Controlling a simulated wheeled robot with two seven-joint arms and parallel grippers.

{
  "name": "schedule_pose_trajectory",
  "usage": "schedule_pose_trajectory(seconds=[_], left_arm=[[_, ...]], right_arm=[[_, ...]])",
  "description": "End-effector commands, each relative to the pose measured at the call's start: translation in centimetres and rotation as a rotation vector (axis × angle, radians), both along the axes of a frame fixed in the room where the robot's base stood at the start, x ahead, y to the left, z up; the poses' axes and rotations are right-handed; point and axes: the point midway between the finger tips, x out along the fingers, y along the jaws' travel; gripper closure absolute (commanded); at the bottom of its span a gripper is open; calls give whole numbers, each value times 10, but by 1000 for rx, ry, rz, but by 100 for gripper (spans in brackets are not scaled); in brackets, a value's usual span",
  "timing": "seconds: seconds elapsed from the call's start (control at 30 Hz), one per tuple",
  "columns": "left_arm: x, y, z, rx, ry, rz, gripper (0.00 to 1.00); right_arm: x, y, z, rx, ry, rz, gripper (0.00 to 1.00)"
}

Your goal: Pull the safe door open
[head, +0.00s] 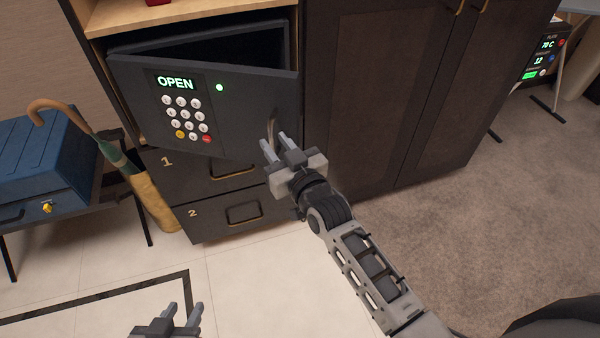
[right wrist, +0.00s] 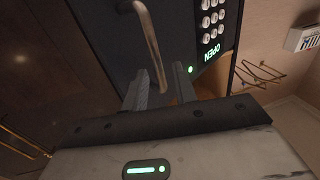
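The dark grey safe door (head: 235,110) stands partly open, hinged side to the left, with a gap above it into the dark safe. Its display (head: 175,83) reads OPEN beside a green light. A curved metal handle (head: 272,128) is near the door's right edge; it also shows in the right wrist view (right wrist: 149,40). My right gripper (head: 275,145) is open at the handle's lower end. In the right wrist view its fingers (right wrist: 160,80) are apart, with the handle's end seen between them; contact cannot be told. My left gripper (head: 184,310) is open and empty, low in the head view.
Drawers 1 (head: 225,170) and 2 (head: 244,213) are shut below the safe. A tall dark cabinet (head: 375,90) stands to the right. At left are a blue case (head: 40,165) on a stand and an umbrella (head: 110,150). The floor in front is clear.

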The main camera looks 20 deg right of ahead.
Motion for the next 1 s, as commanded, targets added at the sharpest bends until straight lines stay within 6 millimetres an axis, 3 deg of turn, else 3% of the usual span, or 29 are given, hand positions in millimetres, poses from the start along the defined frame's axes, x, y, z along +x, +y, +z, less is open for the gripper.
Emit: schedule_pose_trajectory(seconds=[0.3, 0.5, 0.7, 0.97, 1.0], left_arm=[[0, 0, -1, 0, -1, 0, 64], [2, -1, -2, -2, -4, -1, 64], [4, -1, -1, -2, -8, -1, 64], [4, -1, 0, -3, -10, -2, 64], [4, -1, 0, -3, -10, -2, 64]], right_arm=[[-78, -19, -2, -1, 3, 2, 72], [-111, -27, -1, 0, 2, 2, 72], [-123, -31, 0, 0, -1, 2, 72], [-124, -31, 0, 1, -1, 2, 72], [-124, -31, 0, 1, -1, 2, 80]])
